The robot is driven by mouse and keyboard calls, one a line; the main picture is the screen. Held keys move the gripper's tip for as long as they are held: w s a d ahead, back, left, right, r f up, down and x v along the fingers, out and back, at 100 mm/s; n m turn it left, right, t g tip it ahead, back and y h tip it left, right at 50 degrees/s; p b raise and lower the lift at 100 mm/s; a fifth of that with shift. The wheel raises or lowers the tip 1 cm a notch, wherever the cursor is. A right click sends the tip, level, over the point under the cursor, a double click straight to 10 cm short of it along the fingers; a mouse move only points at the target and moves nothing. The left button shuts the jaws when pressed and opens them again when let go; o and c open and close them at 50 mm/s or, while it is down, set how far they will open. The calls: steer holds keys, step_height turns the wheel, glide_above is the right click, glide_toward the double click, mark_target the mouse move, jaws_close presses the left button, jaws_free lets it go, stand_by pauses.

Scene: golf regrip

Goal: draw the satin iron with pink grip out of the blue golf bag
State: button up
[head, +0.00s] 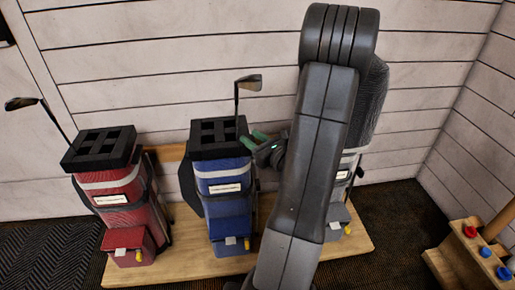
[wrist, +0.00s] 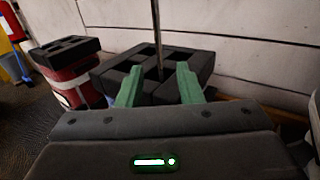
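The blue golf bag (head: 224,190) stands upright on a wooden platform, its black divided top (wrist: 205,62) filling the middle of the wrist view. One iron (head: 249,84) stands head up in it, its thin shaft (wrist: 157,35) rising from a back compartment. Its grip is inside the bag and hidden, so I cannot see the pink. My gripper (head: 256,136) is just right of the bag's top. In the wrist view its green fingers (wrist: 159,84) are apart and empty, with the shaft upright beyond the gap between them.
A red bag (head: 118,205) with a dark-headed club (head: 22,103) stands to the left. A grey bag (head: 338,200) is mostly hidden behind my arm. The plank wall (head: 160,60) is close behind. A wooden rack (head: 470,255) with coloured pieces sits at the right.

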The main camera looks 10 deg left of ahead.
mark_target(237, 128)
steer(key=b+x, duration=0.1)
steer(key=x, duration=0.9)
steer(key=shift+s, duration=0.1)
jaws_close()
steer(key=shift+r, duration=0.1)
steer(key=shift+r+p, duration=1.75)
steer(key=shift+r, duration=0.75)
